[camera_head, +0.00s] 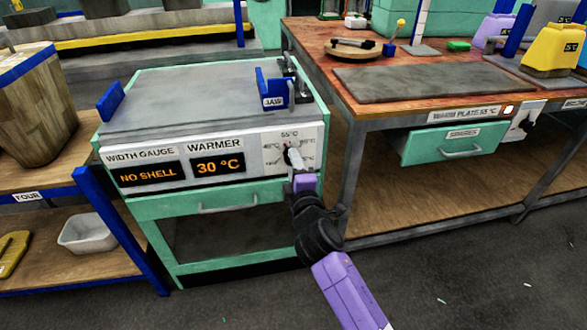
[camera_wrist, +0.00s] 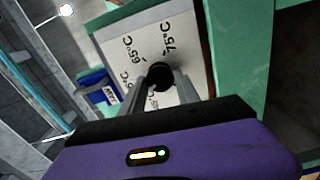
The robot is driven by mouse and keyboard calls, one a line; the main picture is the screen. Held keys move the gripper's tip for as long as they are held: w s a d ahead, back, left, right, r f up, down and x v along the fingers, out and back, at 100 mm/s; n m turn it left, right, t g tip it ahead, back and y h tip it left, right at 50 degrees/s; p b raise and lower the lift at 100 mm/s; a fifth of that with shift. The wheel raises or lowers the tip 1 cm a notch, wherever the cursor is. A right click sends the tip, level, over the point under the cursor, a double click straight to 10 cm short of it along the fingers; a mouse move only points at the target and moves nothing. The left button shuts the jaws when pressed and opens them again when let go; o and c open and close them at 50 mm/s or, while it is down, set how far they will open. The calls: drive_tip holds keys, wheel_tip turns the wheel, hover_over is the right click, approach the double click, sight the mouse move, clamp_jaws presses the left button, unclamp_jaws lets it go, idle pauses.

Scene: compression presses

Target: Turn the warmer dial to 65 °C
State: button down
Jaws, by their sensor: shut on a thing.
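The warmer dial is a black knob on a white scale plate (camera_head: 273,145) on the front of the press unit. In the head view my gripper (camera_head: 293,160) covers most of the knob. In the wrist view the black knob (camera_wrist: 158,75) sits between the fingertips of my gripper (camera_wrist: 159,84), which is shut on it. The marks 65 °C (camera_wrist: 132,51) and 75 °C (camera_wrist: 169,37) are readable there. The warmer display (camera_head: 218,166) reads 30 °C. Where the pointer stands is hidden.
The width gauge display (camera_head: 150,174) reads NO SHELL. A blue jaw (camera_head: 272,88) stands on the unit's top. A drawer handle (camera_head: 226,205) lies below the panel. A wooden bench (camera_head: 345,100) stands to the right, a shelf with a white bin (camera_head: 87,233) to the left.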

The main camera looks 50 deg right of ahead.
drive_tip(key=shift+f+m+b, duration=0.15)
drive_tip(key=shift+m+b, duration=4.55)
drive_tip(key=shift+m, duration=3.6)
drive_tip(key=c, duration=0.9)
unclamp_jaws()
